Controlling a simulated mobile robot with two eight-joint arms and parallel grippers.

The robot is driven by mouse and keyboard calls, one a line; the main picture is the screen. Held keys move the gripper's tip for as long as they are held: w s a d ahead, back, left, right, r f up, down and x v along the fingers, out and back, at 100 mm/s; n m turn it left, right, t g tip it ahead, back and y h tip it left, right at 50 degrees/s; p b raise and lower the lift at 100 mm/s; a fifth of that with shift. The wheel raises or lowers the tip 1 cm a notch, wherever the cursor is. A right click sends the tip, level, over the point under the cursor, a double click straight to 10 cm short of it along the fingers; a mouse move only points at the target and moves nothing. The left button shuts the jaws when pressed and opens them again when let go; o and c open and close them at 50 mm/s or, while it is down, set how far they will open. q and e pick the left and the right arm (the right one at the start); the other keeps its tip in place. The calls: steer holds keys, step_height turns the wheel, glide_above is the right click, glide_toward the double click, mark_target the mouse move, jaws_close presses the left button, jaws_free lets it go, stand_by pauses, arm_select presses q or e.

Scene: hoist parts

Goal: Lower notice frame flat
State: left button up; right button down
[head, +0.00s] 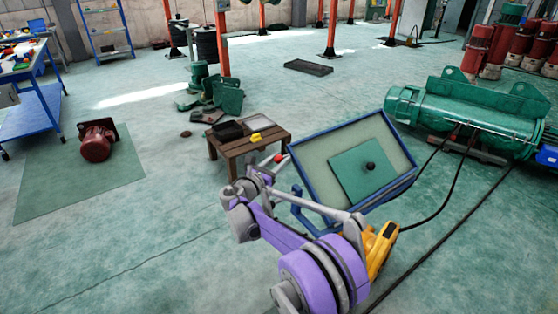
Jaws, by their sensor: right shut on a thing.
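The notice frame (408,181) is a blue-rimmed panel with a pale green face. It is tilted up, its face turned toward me, in the middle right of the head view. A teal square plate (352,183) with a black knob (370,165) lies against its face. My right gripper (279,164) is at the frame's left edge and is shut on it; the fingers are small and partly hidden by my purple arm. A small red tip shows at the grip. Blue bracket bars show under the frame's lower edge. My left gripper is out of view.
A low wooden table (241,152) with a black tray (228,131) and a yellow item (256,137) stands just left of the frame. A green hoist drum (470,117) lies at right, with black cables on the floor. A yellow object (381,250) sits below the frame.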

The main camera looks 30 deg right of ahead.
steer(key=w+f+n+g+y+b, duration=0.1)
steer(key=w+f+n+b, duration=0.1)
steer(key=f, duration=0.6)
steer(key=w+f+n+g+b, duration=0.1)
steer(key=w+f+n+b, duration=0.2)
steer(key=f+b, duration=0.3)
steer(key=shift+w+a+f+n+y, duration=0.4)
steer(key=shift+f+n, duration=0.2)
steer(key=shift+f, duration=0.35)
steer(key=shift+s+a+f, duration=0.1)
steer(key=c, duration=0.5)
jaws_free()
steer(key=v, duration=1)
steer(key=shift+a, duration=0.3)
